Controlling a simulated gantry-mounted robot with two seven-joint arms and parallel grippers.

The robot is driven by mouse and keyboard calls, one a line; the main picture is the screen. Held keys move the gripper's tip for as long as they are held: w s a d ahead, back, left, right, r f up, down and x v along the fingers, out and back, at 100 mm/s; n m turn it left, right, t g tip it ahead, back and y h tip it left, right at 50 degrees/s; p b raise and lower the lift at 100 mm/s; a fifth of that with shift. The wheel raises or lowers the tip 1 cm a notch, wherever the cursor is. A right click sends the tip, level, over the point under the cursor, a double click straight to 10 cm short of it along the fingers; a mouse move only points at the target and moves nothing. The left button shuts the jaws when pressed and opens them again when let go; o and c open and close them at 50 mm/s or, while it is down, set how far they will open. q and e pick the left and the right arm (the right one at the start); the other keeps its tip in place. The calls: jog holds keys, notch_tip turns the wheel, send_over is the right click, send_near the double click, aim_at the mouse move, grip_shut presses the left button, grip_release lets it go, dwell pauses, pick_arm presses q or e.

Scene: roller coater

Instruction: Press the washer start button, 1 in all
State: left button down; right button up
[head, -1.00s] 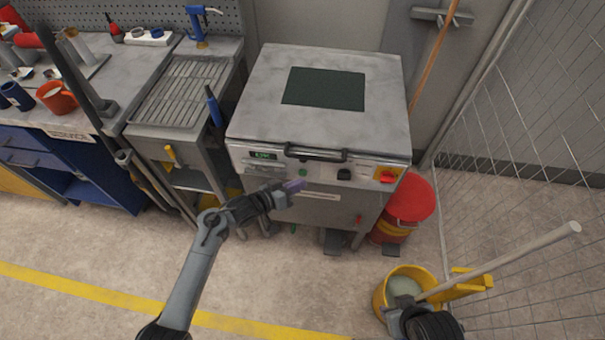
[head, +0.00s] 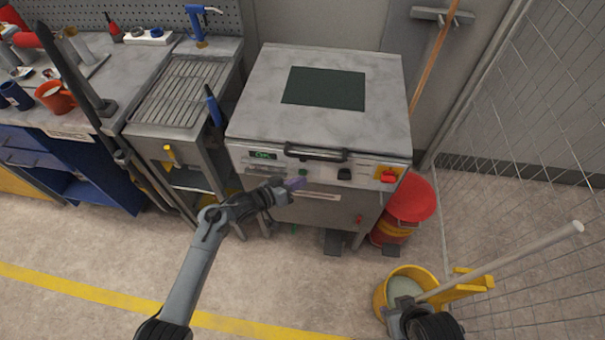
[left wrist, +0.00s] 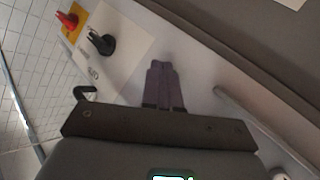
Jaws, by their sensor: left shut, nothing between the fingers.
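The washer (head: 315,130) is a grey cabinet with a light panel along its upper front. Its green start button (head: 303,172) sits on that panel, below the black handle bar, partly hidden by my left gripper. My left gripper (head: 297,183) is just in front of the button, with its purple fingers shut and empty. Whether the tips touch the button cannot be told. The left wrist view shows the shut fingers (left wrist: 163,82) against the pale panel; the button does not show there. My right arm is at the lower right, its fingers not clearly seen.
A lit green display (head: 263,155) is left of the button. A black knob (head: 344,174) and a red switch (head: 388,176) are to its right. A red bin (head: 412,200) stands beside the washer. A yellow mop bucket (head: 384,296) and wire fence (head: 540,150) are at right.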

pick_arm(q)
jog(key=shift+w+d, duration=0.1)
jog(key=shift+w, duration=0.2)
dwell(0.6)
jog(key=shift+s+a+p, duration=0.2)
jog(key=shift+s+p, duration=0.65)
